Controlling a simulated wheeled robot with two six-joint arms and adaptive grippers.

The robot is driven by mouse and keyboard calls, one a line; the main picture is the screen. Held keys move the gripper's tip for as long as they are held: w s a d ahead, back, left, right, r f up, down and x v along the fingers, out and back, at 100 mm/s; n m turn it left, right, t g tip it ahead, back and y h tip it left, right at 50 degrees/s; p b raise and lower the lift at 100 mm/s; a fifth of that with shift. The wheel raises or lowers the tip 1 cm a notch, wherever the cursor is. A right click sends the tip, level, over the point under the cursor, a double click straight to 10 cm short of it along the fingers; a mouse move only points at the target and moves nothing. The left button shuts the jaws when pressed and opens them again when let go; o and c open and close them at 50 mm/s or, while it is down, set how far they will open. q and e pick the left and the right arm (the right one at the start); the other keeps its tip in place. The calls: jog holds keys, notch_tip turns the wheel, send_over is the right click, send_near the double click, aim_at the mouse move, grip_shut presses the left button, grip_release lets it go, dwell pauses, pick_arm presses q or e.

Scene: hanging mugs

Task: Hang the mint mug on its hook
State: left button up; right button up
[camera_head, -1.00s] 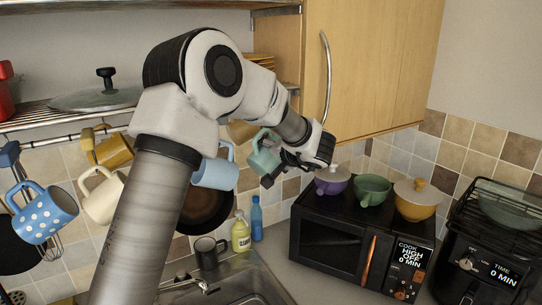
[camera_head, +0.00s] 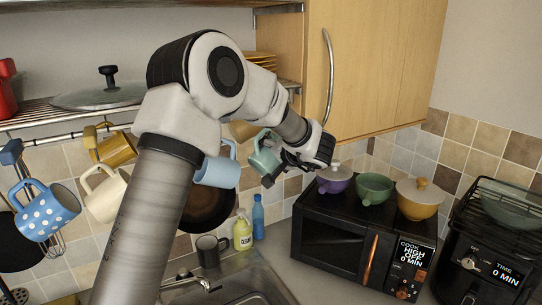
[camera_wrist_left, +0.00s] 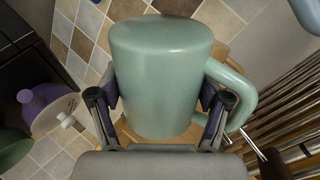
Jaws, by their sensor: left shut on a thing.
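The mint mug (camera_head: 264,160) is up in the air near the tiled wall, left of the microwave, in the head view. My left gripper (camera_head: 285,165) is shut on it. In the left wrist view the mint mug (camera_wrist_left: 160,75) fills the middle, with a finger of my left gripper (camera_wrist_left: 160,105) on each side of its body. Its handle sticks out to the right, past the right finger. I cannot make out which hook is the mug's own; my arm covers part of the rail (camera_head: 62,137). My right gripper is not in view.
A light blue mug (camera_head: 217,172) hangs left of the mint mug. A polka-dot mug (camera_head: 45,213), a cream mug (camera_head: 104,200) and a mustard mug (camera_head: 112,150) hang farther left. The microwave (camera_head: 340,240) carries several pots. A dark mug (camera_head: 208,252) stands by the sink.

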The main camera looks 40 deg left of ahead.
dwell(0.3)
pick_arm(q)
jog(key=o, duration=1.8)
jog(key=v, duration=1.1)
jog(key=shift+d, duration=0.45)
